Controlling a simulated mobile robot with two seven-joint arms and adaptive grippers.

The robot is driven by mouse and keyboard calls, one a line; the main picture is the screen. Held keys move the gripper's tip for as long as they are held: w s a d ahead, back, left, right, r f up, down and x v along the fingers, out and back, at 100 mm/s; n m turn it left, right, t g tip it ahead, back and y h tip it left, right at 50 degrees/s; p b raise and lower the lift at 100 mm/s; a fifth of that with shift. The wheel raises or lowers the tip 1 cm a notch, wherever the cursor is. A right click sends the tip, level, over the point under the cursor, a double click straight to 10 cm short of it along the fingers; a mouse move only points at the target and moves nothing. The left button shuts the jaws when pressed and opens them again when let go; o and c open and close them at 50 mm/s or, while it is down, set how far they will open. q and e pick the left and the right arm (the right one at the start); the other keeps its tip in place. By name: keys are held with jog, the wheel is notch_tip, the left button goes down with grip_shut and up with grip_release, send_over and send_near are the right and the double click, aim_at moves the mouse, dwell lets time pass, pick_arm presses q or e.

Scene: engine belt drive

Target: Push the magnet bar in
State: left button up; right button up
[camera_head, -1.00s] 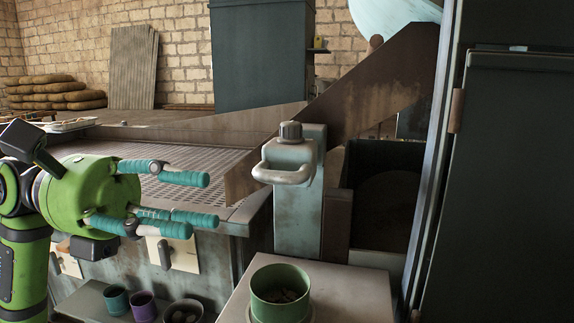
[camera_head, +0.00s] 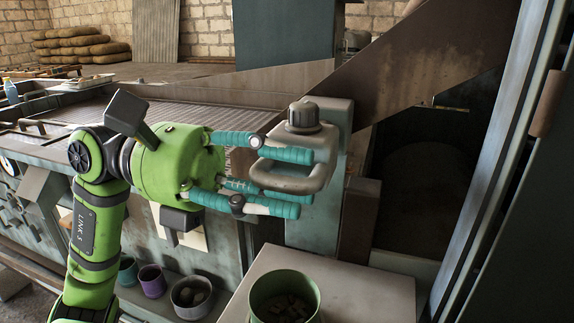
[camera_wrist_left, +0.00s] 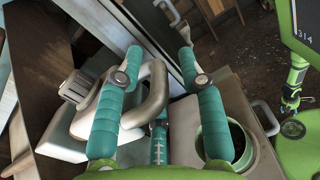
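The magnet bar's grey loop handle (camera_head: 300,178) juts from the top of a pale upright housing (camera_head: 330,120) with a dark round knob (camera_head: 303,117) on it. My left gripper (camera_head: 292,182) has its teal fingers around the handle, in front of the housing. In the left wrist view the handle (camera_wrist_left: 154,98) lies between the spread fingers (camera_wrist_left: 158,62), which look apart and not closed on it. The bar itself is hidden inside the housing.
A green cup (camera_head: 285,298) with small lumps stands on the ledge (camera_head: 355,282) below the handle. Several small pots, including a purple one (camera_head: 152,281), stand on a lower shelf. A slanted rusty chute plate (camera_head: 430,60) rises behind the housing. A dark cabinet (camera_head: 530,220) stands at right.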

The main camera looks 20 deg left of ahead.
aim_at(330, 167)
pick_arm(q)
jog(key=shift+d, duration=0.3)
grip_shut()
jog(key=shift+w, duration=2.25)
jog(key=shift+s, duration=0.1)
grip_release()
jog(key=shift+w+d, duration=0.1)
jog(key=shift+w, duration=0.1)
pick_arm(e)
jog(key=shift+w+a, duration=0.15)
jog(key=shift+w, duration=0.55)
pick_arm(q)
jog(key=shift+s, duration=0.1)
pick_arm(e)
jog(key=shift+w+r, duration=0.1)
pick_arm(q)
jog(key=a, duration=1.2)
